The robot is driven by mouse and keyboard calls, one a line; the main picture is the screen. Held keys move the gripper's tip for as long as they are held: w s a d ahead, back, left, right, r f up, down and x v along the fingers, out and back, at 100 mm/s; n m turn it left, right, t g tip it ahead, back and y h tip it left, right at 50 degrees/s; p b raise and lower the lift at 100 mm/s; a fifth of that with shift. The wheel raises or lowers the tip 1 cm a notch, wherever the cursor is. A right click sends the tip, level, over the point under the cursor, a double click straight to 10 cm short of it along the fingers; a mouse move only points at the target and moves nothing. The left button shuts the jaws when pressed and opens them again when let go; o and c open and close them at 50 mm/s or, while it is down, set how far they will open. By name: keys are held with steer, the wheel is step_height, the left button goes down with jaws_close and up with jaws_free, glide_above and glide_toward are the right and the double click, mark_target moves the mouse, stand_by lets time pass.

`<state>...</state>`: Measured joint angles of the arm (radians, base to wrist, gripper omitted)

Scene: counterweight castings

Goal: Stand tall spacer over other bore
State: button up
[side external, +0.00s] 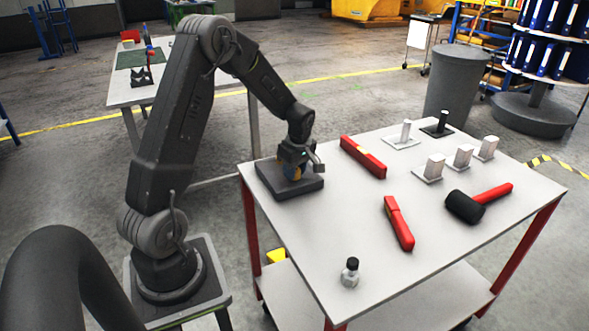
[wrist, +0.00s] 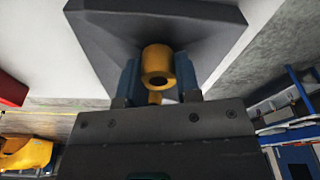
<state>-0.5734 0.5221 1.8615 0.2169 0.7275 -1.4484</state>
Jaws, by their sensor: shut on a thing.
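The dark grey casting (side external: 305,187) lies flat at the left corner of the table; it also fills the top of the wrist view (wrist: 110,30). My gripper (side external: 292,167) is over the casting, pointing down. In the wrist view its blue fingers (wrist: 158,76) are shut on a yellow spacer (wrist: 157,56), a short cylinder with a dark hole in its end. A second small yellow piece (wrist: 155,98) shows behind it, mostly hidden by the gripper body. The casting's bores are hidden. I cannot tell whether the held spacer touches the casting.
A red long box (side external: 363,157) lies right of the casting. Several blocks and posts on plates, such as a white block (side external: 434,167), stand at the back right.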

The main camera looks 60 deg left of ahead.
steer(key=shift+f, duration=0.2)
steer(key=o, duration=1)
steer(key=shift+o, duration=0.2)
step_height(320, 180, up, 21)
steer(key=d, duration=0.2)
steer(key=shift+w+f, duration=0.15)
steer(key=shift+w, duration=0.15)
stand_by(0.5)
